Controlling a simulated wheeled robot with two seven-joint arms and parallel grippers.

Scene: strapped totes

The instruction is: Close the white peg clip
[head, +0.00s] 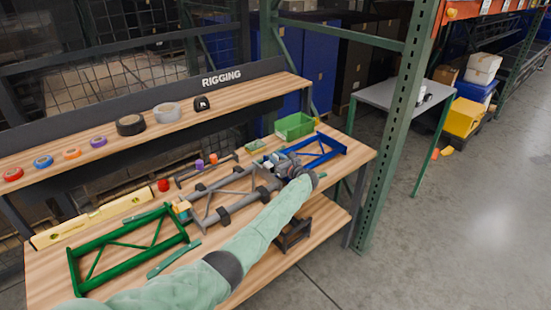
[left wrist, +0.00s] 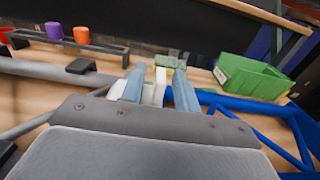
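The white peg clip (left wrist: 160,82) shows between my left gripper's two fingers in the left wrist view, at the near end of the blue frame (left wrist: 230,103). More white (left wrist: 117,90) shows just outside the left finger. My left gripper (left wrist: 158,88) has its blue-grey fingers apart, one on each side of the upright white part; I cannot tell whether either touches it. In the head view my left gripper (head: 278,164) is over the join of the grey frame (head: 228,200) and the blue frame (head: 322,152), and hides most of the clip. My right gripper is not in view.
A green frame (head: 125,245) lies at the left, with a yellow clip (head: 181,208) where it meets the grey frame. A green bin (head: 294,126) stands behind the blue frame. A rail with purple and orange pegs (left wrist: 82,36) lies behind the grey frame. Tape rolls line the shelf (head: 230,100).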

